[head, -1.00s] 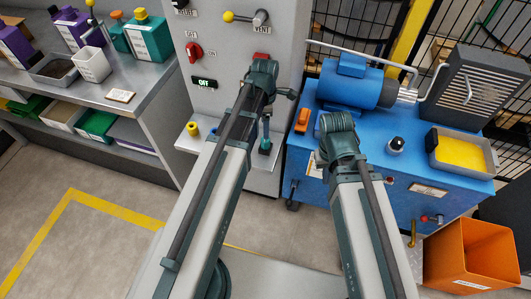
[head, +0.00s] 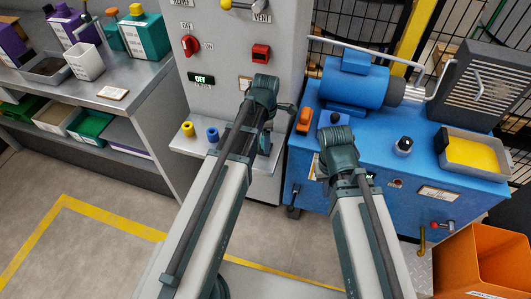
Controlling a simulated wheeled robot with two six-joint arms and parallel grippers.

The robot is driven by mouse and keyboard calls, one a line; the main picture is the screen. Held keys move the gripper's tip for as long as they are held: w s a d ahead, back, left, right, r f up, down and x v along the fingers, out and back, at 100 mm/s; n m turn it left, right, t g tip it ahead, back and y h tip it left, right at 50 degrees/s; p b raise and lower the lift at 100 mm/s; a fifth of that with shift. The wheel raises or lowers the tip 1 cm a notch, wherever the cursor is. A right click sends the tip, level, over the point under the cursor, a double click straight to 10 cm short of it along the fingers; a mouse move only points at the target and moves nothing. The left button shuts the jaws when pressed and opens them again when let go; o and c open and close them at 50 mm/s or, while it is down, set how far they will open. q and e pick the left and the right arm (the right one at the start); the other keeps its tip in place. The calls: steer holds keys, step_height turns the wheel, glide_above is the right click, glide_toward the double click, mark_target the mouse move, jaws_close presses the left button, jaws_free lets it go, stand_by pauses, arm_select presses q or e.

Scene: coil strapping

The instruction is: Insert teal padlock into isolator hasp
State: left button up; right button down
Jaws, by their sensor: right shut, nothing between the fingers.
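My left arm reaches to the grey panel; its gripper (head: 264,140) points down below the wrist, in front of the small ledge. Its fingers are dark and partly hidden, so I cannot tell whether it is open or what it holds. My right gripper (head: 336,155) is over the near left part of the blue cabinet, mostly hidden by its own wrist; it is shut and empty. A red rotary switch (head: 190,45) marked OFF and ON and a red square fitting (head: 261,53) are on the panel. I cannot make out which part is the hasp. No teal padlock shows clearly.
A yellow piece (head: 187,129) and a blue piece (head: 212,134) stand on the panel's ledge (head: 185,146). The blue cabinet (head: 400,205) carries a motor (head: 352,85) and a tray of yellow material (head: 472,155). A shelf bench (head: 130,90) is at left, an orange bin (head: 475,265) at lower right.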

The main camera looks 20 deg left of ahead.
arm_select(q)
jaws_close()
stand_by(0.4)
stand_by(0.4)
